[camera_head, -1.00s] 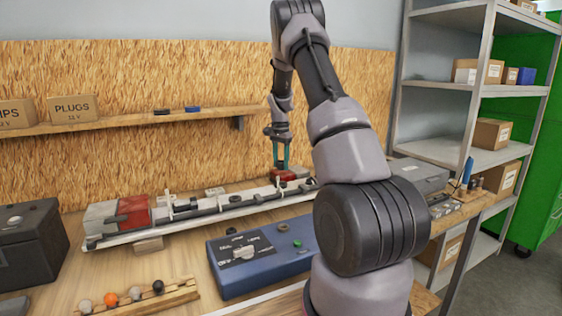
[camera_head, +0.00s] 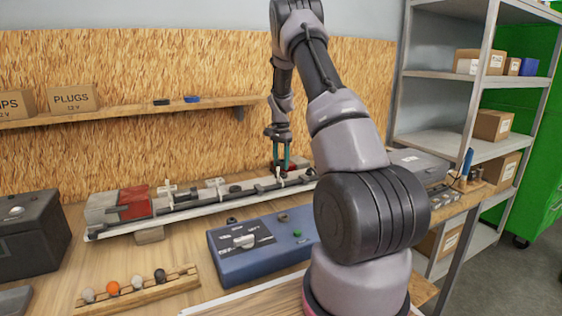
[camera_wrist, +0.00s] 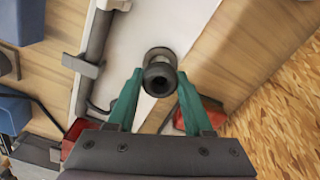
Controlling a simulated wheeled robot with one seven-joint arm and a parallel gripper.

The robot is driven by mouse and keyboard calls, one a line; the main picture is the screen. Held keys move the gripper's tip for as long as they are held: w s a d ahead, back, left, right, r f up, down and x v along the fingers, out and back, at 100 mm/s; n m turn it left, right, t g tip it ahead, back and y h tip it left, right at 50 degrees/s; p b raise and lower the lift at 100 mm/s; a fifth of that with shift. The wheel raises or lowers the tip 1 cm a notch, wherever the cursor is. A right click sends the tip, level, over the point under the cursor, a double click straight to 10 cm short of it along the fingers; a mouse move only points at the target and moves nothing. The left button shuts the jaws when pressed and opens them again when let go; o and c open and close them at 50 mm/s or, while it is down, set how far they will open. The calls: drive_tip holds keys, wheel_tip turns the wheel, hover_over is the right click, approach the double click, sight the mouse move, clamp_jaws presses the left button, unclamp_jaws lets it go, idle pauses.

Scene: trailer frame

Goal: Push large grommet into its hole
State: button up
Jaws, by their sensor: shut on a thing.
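My gripper (camera_wrist: 160,80) has green fingers and is shut on the large grommet (camera_wrist: 160,83), a thick black ring with a dark centre, in the wrist view. A round grey-rimmed hole (camera_wrist: 160,52) in the white trailer frame (camera_wrist: 135,30) shows just behind the grommet and is partly covered by it. I cannot tell whether the grommet touches the hole. In the head view my gripper (camera_head: 281,172) is low over the right part of the long white frame (camera_head: 100,232); the grommet is too small to make out there.
A dark tube (camera_wrist: 95,45) with a grey clip runs beside the hole. Red lamp blocks lie near the frame's ends, one at the left (camera_head: 135,202). A blue test box (camera_head: 260,262) and a wooden rack (camera_head: 140,293) of small round parts stand in front.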

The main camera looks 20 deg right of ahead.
drive_tip(key=shift+f, duration=0.15)
drive_tip(key=shift+f, duration=0.45)
drive_tip(key=shift+f, duration=0.15)
idle(0.4)
drive_tip(key=shift+f, duration=0.45)
drive_tip(key=shift+f, duration=0.2)
idle(0.6)
